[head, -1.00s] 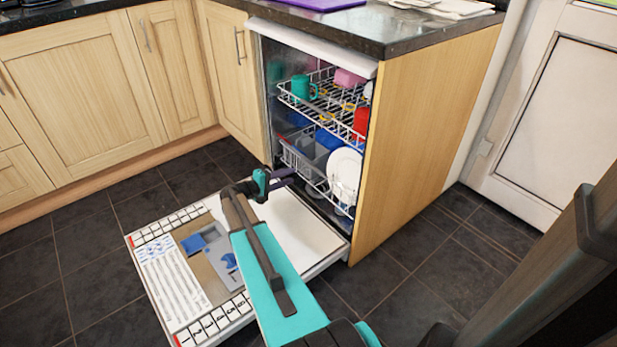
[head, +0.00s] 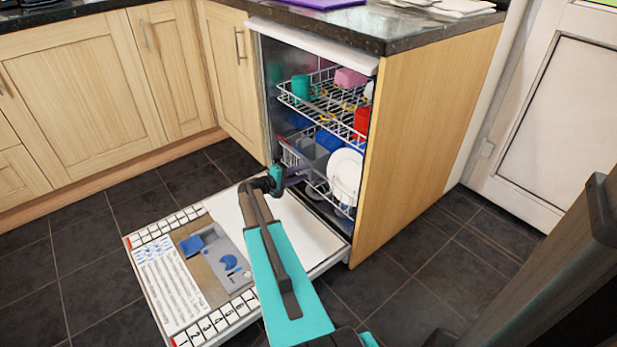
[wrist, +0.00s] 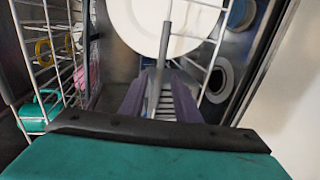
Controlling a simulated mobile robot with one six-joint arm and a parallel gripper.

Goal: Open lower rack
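The lower rack (head: 320,187) is a white wire basket inside the open dishwasher, above the inner edge of the lowered door. It holds a white plate (head: 345,172) on the right and a grey basket (head: 310,155) on the left. My gripper (head: 302,172) has purple fingers and is at the rack's front, left of the plate. In the wrist view my gripper (wrist: 160,88) is open, its two fingers apart with white rack wires (wrist: 213,50) close to the tips. The plate (wrist: 165,25) shows just beyond them. I cannot tell whether the fingers touch a wire.
The upper rack (head: 325,103) holds a teal mug (head: 301,88), a pink item and a red item. The dishwasher door (head: 310,238) lies lowered under my arm. A wooden side panel (head: 425,130) bounds the right. Dark floor tiles (head: 80,260) are clear at left.

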